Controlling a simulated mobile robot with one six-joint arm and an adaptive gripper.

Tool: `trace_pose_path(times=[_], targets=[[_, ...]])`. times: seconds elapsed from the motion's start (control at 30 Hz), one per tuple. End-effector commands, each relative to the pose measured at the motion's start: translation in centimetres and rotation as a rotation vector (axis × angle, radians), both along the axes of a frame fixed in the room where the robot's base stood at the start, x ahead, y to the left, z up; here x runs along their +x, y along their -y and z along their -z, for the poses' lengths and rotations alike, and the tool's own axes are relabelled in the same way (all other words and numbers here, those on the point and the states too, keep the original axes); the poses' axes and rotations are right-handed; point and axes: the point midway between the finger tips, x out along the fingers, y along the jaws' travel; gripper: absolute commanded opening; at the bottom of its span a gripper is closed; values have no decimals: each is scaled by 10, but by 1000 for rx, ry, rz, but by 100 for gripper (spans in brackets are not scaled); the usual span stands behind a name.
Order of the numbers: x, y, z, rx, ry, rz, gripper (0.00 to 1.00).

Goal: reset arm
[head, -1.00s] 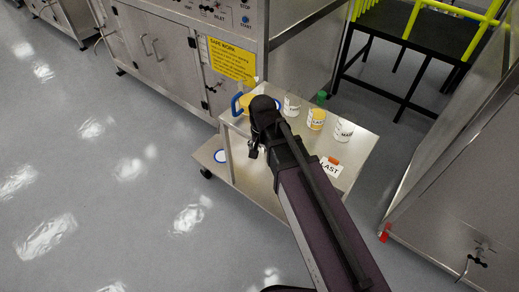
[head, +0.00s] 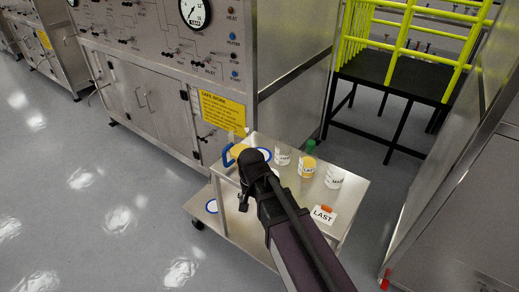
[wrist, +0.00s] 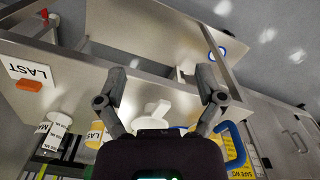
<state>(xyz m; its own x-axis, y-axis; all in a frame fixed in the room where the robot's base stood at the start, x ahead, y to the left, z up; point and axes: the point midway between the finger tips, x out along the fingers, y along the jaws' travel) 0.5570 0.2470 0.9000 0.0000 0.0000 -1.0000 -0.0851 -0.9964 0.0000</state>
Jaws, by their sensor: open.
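My gripper (wrist: 160,88) is open in the wrist view, its two fingers spread with nothing gripped between them. In the head view my arm reaches up from the bottom, and the gripper end (head: 248,195) is over the left part of a steel trolley (head: 345,215). The arm hides part of the trolley top. In the wrist view a pale object shows beyond and between the finger bases; I cannot tell what it is.
On the trolley are a jug with a blue handle (head: 228,155), labelled containers (head: 307,168), one with a green top, and a LAST card (head: 322,215) with an orange piece. A steel cabinet (head: 160,90) stands behind. A black platform with yellow rails (head: 400,80) is at back right. Floor is free at left.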

Motion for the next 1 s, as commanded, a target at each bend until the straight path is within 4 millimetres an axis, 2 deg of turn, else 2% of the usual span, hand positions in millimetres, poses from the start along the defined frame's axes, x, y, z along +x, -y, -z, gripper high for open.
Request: trace_pose_path(times=[0.17,0.37,0.57,1.0], targets=[[0,2,0,0,0,0,88],[2,21,-1,0,0,-3,88],[5,64,-4,0,0,-14,88],[-3,180,-10,0,0,-52,88]])
